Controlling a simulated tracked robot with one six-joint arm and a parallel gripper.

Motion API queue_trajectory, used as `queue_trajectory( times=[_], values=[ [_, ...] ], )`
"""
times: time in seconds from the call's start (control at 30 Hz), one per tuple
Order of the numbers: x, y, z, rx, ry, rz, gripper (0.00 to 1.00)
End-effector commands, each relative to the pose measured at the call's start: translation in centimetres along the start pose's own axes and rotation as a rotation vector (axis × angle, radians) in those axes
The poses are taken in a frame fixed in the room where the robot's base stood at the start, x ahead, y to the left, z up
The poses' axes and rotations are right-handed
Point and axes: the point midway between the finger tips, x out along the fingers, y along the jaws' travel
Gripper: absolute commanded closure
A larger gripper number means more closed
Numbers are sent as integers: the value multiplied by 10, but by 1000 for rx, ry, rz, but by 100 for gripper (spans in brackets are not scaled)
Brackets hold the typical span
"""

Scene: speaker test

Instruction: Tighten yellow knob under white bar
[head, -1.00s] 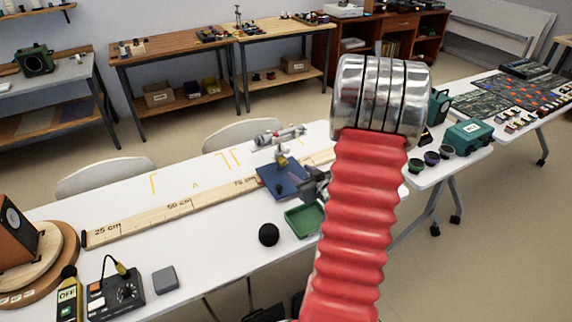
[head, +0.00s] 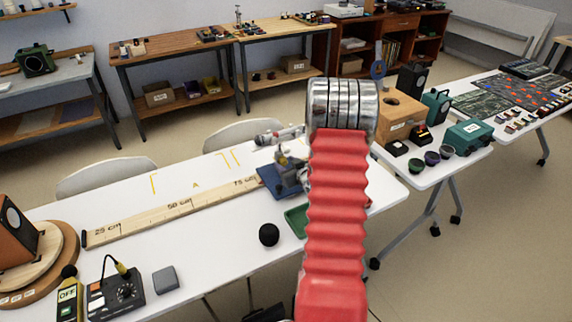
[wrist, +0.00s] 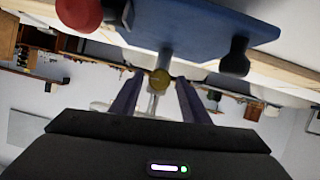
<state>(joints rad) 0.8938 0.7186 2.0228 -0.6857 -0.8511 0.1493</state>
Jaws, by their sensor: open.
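The yellow knob (wrist: 159,80) shows in the wrist view between the tips of my open gripper (wrist: 157,84), one finger on each side. I cannot tell whether either finger touches it. In the head view the knob (head: 282,159) is a small yellow spot under the white bar (head: 279,135), above the blue base plate (head: 268,183). The blue plate also fills the top of the wrist view (wrist: 200,25). In the head view my gripper (head: 296,172) is beside the stand, partly hidden by my red arm.
A red ball (wrist: 80,13) and a black knob (wrist: 235,58) are near the plate in the wrist view.

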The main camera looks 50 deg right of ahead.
Motion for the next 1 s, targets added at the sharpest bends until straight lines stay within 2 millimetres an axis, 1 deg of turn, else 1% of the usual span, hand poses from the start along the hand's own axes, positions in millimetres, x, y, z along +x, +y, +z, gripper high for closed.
queue_trajectory(
  times=[0.3, 0.87, 0.9, 1.0],
  values=[
    [2, 0, 0, 0, 0, 1, 58],
    [2, 0, 0, 0, 0, 0, 98],
    [2, 0, 0, 0, 0, 0, 99],
    [2, 0, 0, 1, 0, 0, 99]
  ],
)
